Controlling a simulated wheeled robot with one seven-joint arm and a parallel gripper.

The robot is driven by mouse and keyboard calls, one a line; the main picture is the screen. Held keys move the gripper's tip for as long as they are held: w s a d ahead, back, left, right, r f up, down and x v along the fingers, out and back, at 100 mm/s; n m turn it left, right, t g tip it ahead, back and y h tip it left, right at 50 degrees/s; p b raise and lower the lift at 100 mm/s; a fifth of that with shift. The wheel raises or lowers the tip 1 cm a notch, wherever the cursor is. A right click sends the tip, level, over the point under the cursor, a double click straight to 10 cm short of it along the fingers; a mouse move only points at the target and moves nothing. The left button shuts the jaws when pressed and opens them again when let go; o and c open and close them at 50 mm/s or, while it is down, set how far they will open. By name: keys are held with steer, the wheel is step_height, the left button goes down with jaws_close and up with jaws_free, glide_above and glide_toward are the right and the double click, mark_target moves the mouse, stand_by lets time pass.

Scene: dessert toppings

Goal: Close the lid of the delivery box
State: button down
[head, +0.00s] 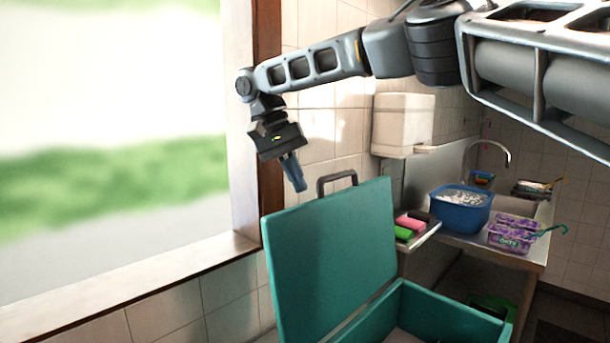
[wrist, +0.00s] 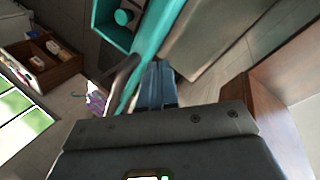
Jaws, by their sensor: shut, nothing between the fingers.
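The teal delivery box (head: 440,315) stands open at the bottom of the head view. Its teal lid (head: 335,255) is raised and leans back a little to the left, with a dark grey handle (head: 337,181) at its top edge. My gripper (head: 296,178) is shut and empty, pointing down behind the lid on the window side, just left of the handle and above the lid's top edge. In the wrist view the blue fingers (wrist: 157,85) are close together beside the lid's edge (wrist: 131,88) and the handle (wrist: 124,75). I cannot tell whether they touch the lid.
The window frame (head: 238,110) and sill (head: 130,285) lie close on the left. A steel counter (head: 500,248) at the right holds a blue tub (head: 461,208) and purple containers (head: 512,234). Sponges (head: 411,223) lie on a small shelf behind the lid. A white dispenser (head: 403,122) hangs on the wall.

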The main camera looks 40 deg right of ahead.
steer(key=shift+s+d, duration=0.45)
steer(key=shift+s, duration=0.25)
steer(key=shift+s, duration=0.1)
